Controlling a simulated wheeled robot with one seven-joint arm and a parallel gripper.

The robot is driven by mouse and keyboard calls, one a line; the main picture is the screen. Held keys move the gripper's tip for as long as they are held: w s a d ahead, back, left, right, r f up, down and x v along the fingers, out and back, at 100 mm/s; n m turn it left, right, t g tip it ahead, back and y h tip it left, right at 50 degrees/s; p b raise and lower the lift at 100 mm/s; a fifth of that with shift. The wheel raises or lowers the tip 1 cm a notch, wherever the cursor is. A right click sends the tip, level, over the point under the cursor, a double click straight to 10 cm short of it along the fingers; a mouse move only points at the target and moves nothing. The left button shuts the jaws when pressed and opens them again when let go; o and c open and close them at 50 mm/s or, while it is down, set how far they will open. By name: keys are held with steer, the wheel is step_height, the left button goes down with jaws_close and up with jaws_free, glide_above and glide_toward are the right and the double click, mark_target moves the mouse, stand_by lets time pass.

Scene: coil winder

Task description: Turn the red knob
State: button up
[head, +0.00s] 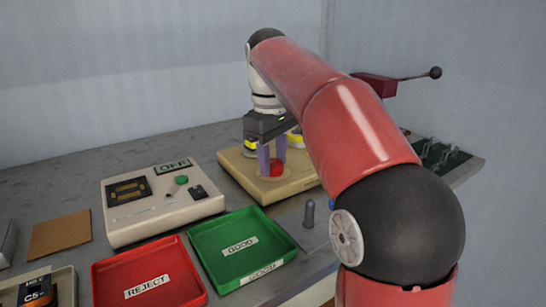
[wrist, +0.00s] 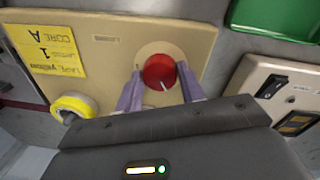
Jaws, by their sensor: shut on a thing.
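The red knob (wrist: 159,72) sits on a round light plate on the tan coil winder base (wrist: 110,50). A pale line shows on the knob's face. In the head view the knob (head: 276,167) shows low between the purple fingers. My gripper (wrist: 160,88) is shut on the knob, with one finger at each side of it in the wrist view. In the head view my gripper (head: 272,160) reaches down onto the base. My red arm hides the right part of the base.
A tester box marked OFF (head: 150,215) stands left of the base. A green GOOD tray (head: 205,245) and a red REJECT tray (head: 110,275) lie in front. A small grey peg (head: 309,214) stands right of the green tray. A yellow-wound spool (wrist: 75,106) is near my gripper.

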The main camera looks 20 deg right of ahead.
steer(key=o, duration=1)
steer(key=shift+c, duration=0.2)
steer(key=shift+s+a+r, duration=0.1)
steer(key=shift+r, duration=1.85)
steer(key=shift+a+r, duration=0.1)
steer(key=shift+r, duration=1.85)
